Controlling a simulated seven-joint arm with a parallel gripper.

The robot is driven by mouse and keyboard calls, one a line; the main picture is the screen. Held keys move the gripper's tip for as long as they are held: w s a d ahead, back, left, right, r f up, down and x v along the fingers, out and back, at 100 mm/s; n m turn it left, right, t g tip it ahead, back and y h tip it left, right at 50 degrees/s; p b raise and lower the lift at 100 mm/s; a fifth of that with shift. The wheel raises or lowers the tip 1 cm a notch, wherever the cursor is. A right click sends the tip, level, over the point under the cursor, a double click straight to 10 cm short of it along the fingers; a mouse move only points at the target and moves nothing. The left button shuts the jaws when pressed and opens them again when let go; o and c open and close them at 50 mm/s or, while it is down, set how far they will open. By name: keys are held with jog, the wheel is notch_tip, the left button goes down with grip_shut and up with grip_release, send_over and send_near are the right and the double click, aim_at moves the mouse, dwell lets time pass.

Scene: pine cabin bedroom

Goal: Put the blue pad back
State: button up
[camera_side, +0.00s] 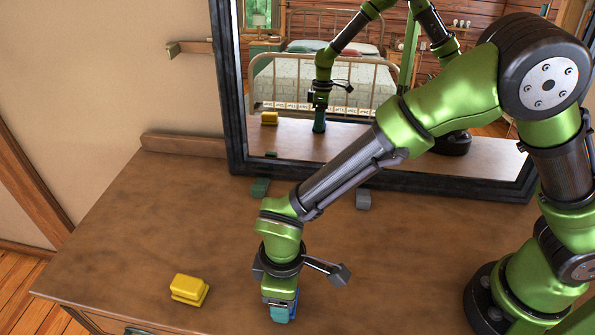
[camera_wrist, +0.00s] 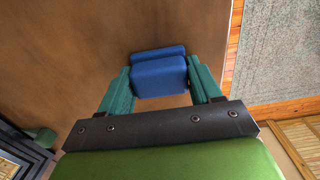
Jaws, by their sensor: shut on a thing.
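The blue pad (camera_wrist: 160,76) is a rounded block with a second blue layer or step behind it. It lies between the two teal fingers of my gripper (camera_wrist: 162,92) in the wrist view. My gripper is shut on it, with a finger against each side. In the side view my gripper (camera_side: 284,306) points down at the front of the wooden dresser top (camera_side: 130,235).
A yellow two-layered block (camera_side: 188,290) sits left of my gripper, near the front edge. The left part of the top is clear.

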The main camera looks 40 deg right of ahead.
jog(key=o, duration=0.9)
jog(key=shift+o, duration=0.2)
notch_tip(320, 180, up, 12)
jog(key=w+d+r+m+t+y, duration=0.2)
jog(key=d+r+m, duration=0.55)
jog(key=d, duration=0.75)
jog(key=s+d+r+m+t, duration=0.2)
jog(key=s+d, duration=0.1)
jog(key=d, duration=0.3)
jog(key=s+d+r+m+t, duration=0.2)
jog(key=d+m+t, duration=0.1)
jog(key=d, duration=0.4)
jog(key=shift+s+r+m, duration=0.15)
jog(key=shift+s+m, duration=0.2)
jog(key=shift+s, duration=0.05)
